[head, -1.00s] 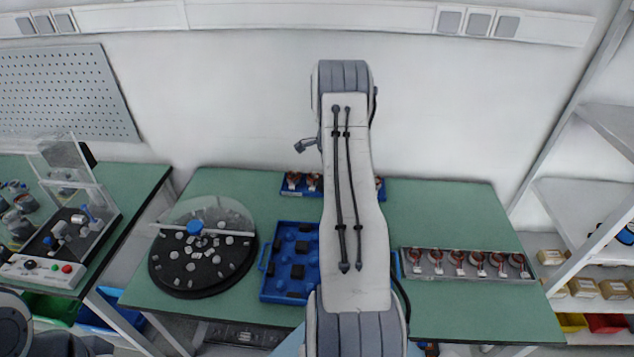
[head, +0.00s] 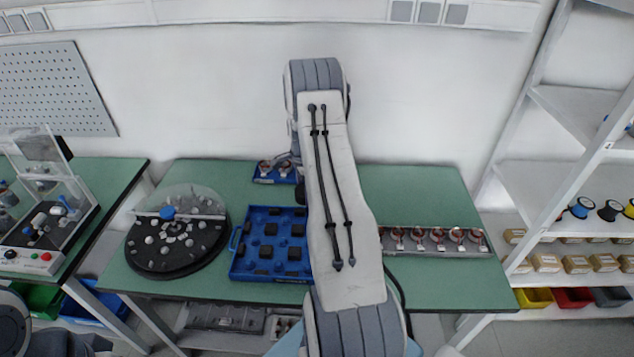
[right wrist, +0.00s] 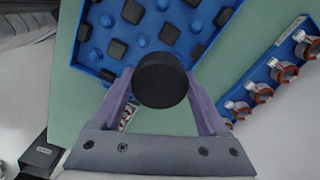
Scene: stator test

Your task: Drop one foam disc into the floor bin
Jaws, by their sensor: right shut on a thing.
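My right gripper (right wrist: 160,84) is shut on a black foam disc (right wrist: 162,75), held between its two purple fingers in the right wrist view. The disc appears above the front edge of the blue pegged tray (right wrist: 105,75), which has several dark pieces in it. The tray (head: 236,262) also shows on the green table in the head view, left of my right arm. My right arm hides the right gripper's fingers there. My left gripper is out of view; only part of my left arm shows at bottom left. I cannot tell which bin is the floor bin.
A round black turntable (head: 160,262) with a clear cover stands left of the tray. A rack of copper-wound parts (head: 435,250) lies at right. A green bin (head: 38,298) and a blue bin (head: 97,309) sit low at left. Shelving with small bins (head: 573,297) stands at right.

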